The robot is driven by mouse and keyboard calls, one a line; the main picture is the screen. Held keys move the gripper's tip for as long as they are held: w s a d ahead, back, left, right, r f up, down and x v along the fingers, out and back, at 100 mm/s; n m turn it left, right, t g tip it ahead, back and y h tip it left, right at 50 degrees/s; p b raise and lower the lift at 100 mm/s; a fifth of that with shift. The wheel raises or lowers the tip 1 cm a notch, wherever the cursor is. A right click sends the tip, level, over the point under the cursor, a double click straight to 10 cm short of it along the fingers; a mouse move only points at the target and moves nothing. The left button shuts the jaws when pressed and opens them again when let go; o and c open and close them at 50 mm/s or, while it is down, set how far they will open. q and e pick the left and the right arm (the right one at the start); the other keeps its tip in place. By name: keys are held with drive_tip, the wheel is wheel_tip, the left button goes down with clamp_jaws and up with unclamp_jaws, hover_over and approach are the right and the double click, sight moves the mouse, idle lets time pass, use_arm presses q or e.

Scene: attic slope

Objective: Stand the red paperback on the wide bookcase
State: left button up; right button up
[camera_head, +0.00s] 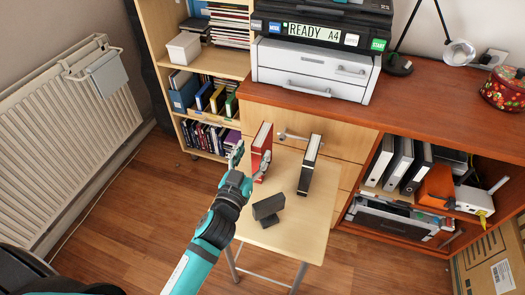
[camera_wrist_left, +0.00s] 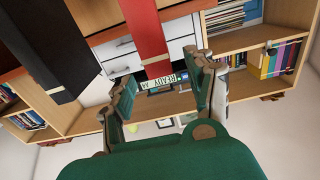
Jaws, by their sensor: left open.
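The red paperback (camera_head: 262,146) stands upright on a small light-wood table (camera_head: 283,221). In the left wrist view it is the red block (camera_wrist_left: 145,30) at top centre, just beyond the fingertips. My left gripper (camera_head: 250,159) is open at the book's near side, one finger to its left and one overlapping its front lower part; I cannot tell whether they touch. The gripper also shows in the left wrist view (camera_wrist_left: 163,92). A light-wood bookcase (camera_head: 216,62) with books stands behind at left; I cannot tell whether it is the wide one. My right gripper is not in view.
A black book (camera_head: 309,165) stands right of the red one, with a gap between. A dark grey block (camera_head: 267,208) lies nearer on the table. Behind are drawers and a red-brown top (camera_head: 420,104) with a printer (camera_head: 312,71). Binders (camera_head: 398,163) fill part of the right cubby.

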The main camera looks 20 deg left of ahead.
sight(263, 134)
use_arm(q)
drive_tip(key=w+p, duration=0.1)
drive_tip(key=w, duration=0.7)
drive_tip(key=shift+d, duration=0.15)
drive_tip(key=shift+s, duration=0.1)
drive_tip(key=shift+r, duration=0.1)
clamp_jaws()
